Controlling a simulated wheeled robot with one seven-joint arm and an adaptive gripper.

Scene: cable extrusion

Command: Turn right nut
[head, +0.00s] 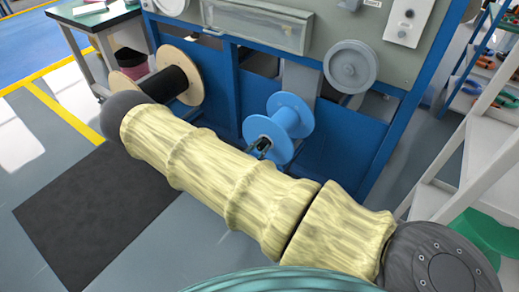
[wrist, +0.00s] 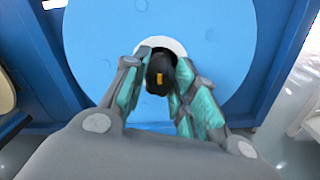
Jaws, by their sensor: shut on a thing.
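The right nut (wrist: 160,76) is black with a yellow mark and sits at the white hub of the blue spool (wrist: 225,35) in the wrist view. My gripper (wrist: 161,68) has its teal-padded fingers on either side of the nut and is shut on it. In the head view the blue spool (head: 288,112) stands low on the blue machine. A small dark part (head: 263,146) shows at its hub, partly hidden by my arm. My gripper's fingers are not clear in the head view.
A tan spool with black cable (head: 175,80) sits to the left on the blue machine (head: 222,90). A grey wheel (head: 350,66) is above right. A white ladder (head: 468,155) stands at the right. A dark mat (head: 95,215) lies on the open floor at left.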

